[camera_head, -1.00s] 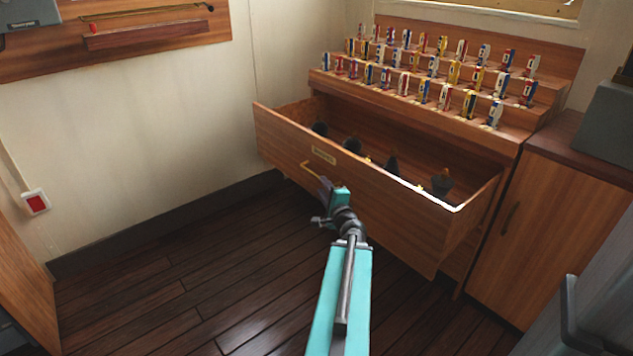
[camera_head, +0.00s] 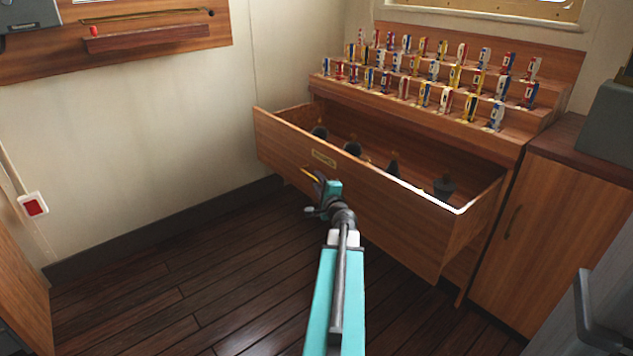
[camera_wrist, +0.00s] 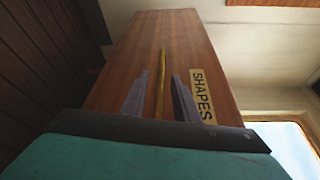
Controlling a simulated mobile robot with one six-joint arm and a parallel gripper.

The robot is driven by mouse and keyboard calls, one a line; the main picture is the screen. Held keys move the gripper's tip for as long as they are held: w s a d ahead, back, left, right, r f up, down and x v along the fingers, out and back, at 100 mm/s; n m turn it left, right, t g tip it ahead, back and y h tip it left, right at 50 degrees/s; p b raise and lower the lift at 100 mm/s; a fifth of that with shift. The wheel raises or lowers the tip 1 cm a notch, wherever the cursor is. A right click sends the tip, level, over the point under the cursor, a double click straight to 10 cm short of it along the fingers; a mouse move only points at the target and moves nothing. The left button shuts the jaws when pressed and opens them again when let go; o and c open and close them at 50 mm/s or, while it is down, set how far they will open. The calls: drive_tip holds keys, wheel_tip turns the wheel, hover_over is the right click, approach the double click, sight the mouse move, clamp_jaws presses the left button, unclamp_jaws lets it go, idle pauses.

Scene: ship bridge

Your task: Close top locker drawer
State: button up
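The wooden top locker drawer (camera_head: 385,207) stands pulled out from the locker, below the stepped flag racks. Several dark objects (camera_head: 352,149) lie inside it. A brass handle (camera_head: 311,175) and a label sit on its front; in the wrist view the label (camera_wrist: 203,96) reads "SHAPES". My gripper (camera_head: 318,188) is at the drawer front by the handle. In the wrist view its two fingers (camera_wrist: 158,98) are apart, with the yellow handle bar (camera_wrist: 160,85) between them. I cannot tell whether either finger touches the bar.
Stepped racks (camera_head: 430,82) of small coloured rolled flags rise above the drawer. A wooden cabinet (camera_head: 552,232) stands to the right, with a grey object (camera_head: 610,122) on top. A grey handle (camera_head: 590,310) is at the lower right. The dark plank floor (camera_head: 170,290) at left is clear.

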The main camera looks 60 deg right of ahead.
drive_tip(key=shift+x, duration=1.05)
clamp_jaws()
